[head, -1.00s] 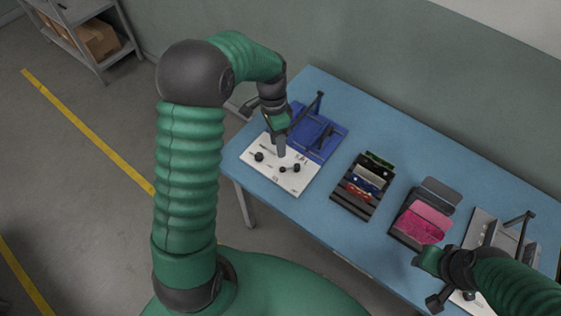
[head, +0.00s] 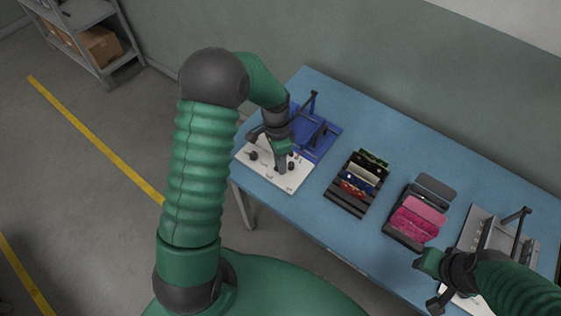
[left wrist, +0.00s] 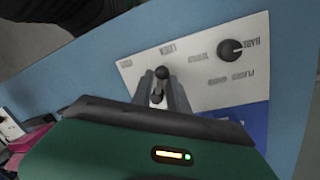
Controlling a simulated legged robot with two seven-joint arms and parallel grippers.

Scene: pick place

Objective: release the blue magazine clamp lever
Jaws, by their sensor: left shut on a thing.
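The blue magazine fixture (head: 316,131) stands at the table's far left corner, with a white control panel (head: 262,174) in front of it. In the left wrist view, a short lever with a round black knob (left wrist: 162,72) stands on the white panel (left wrist: 205,97). My left gripper (head: 282,170) is down at the panel. In the left wrist view its two fingers (left wrist: 160,84) are shut around the lever, below the knob. The lever's base is partly hidden by the fingers. My right gripper (head: 430,278) is at the lower right, away from the blue fixture; its jaws are unclear.
A black dial (left wrist: 231,50) sits on the panel beside the lever. A dark rack with coloured items (head: 358,184), a holder with pink pieces (head: 416,217) and a grey fixture (head: 500,238) stand along the blue table (head: 315,222). Bare table lies between them.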

